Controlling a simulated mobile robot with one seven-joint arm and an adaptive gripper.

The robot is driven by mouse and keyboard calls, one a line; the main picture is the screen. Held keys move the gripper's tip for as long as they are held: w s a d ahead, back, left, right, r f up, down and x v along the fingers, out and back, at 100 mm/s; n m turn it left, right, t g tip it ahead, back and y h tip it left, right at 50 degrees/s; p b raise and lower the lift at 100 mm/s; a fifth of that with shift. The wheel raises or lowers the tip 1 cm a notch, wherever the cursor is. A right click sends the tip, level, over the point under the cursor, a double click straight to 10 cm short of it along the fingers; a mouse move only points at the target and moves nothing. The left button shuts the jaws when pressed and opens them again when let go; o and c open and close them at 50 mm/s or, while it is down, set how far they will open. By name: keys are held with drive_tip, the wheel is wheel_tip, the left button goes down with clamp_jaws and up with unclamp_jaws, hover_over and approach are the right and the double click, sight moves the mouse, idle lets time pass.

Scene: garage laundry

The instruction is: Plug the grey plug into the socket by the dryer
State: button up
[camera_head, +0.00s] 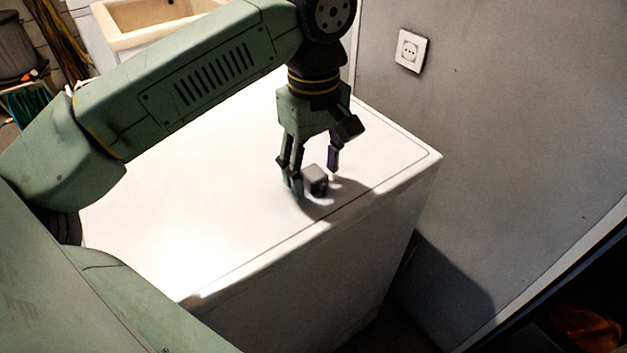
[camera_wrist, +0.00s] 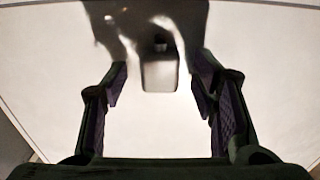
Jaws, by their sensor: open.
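The grey plug (camera_head: 316,180) is a small block lying on the white top of the dryer (camera_head: 200,215), near its front edge. My gripper (camera_head: 313,175) points down over it, fingers spread to either side. In the head view the left finger partly overlaps the plug's left side. In the wrist view the plug (camera_wrist: 159,74) lies ahead between the open fingers (camera_wrist: 160,105), apart from both, with a small dark part at its far end. The white socket (camera_head: 411,50) is on the grey wall, behind and to the right of the dryer.
A pale basin (camera_head: 150,22) stands at the back left, with a dark bin (camera_head: 15,45) beside it. The grey wall (camera_head: 530,120) runs close along the dryer's right side. The rest of the white top is clear.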

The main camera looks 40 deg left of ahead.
sight(314, 172)
drive_tip(key=shift+c, duration=0.2)
drive_tip(key=c, duration=1.1)
drive_tip(key=shift+r, duration=0.1)
wheel_tip(314, 172, up, 10)
idle(0.3)
